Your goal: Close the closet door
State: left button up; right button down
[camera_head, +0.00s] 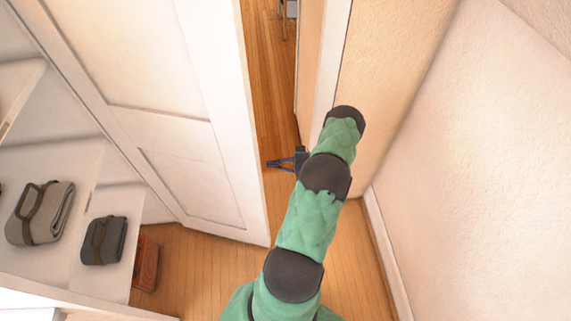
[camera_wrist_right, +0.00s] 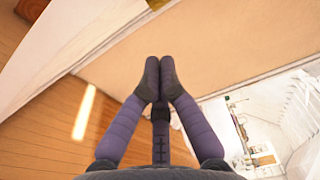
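The closet door (camera_head: 165,65) is a tall white panelled door at the left and middle of the head view. It stands open, swung out from the white closet shelves at the left. My right gripper (camera_head: 270,163) is just right of the door's free edge, past the end of my green right arm. In the right wrist view, its two dark fingers (camera_wrist_right: 159,78) meet at the tips with nothing between them. I cannot tell whether the gripper touches the door. My left gripper is in neither view.
Closet shelves (camera_head: 62,262) hold a grey folded bag (camera_head: 40,213) and a dark one (camera_head: 104,241). A reddish-brown case (camera_head: 146,263) is on the floor. A beige wall (camera_head: 480,150) bounds the right side. Wooden floor (camera_head: 205,270) is clear below the door.

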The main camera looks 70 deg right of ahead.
jog(key=shift+w+a+b, duration=0.25)
jog(key=shift+a, duration=0.9)
jog(key=shift+w+a+b, duration=0.2)
jog(key=shift+a, duration=0.95)
jog(key=shift+a, duration=0.1)
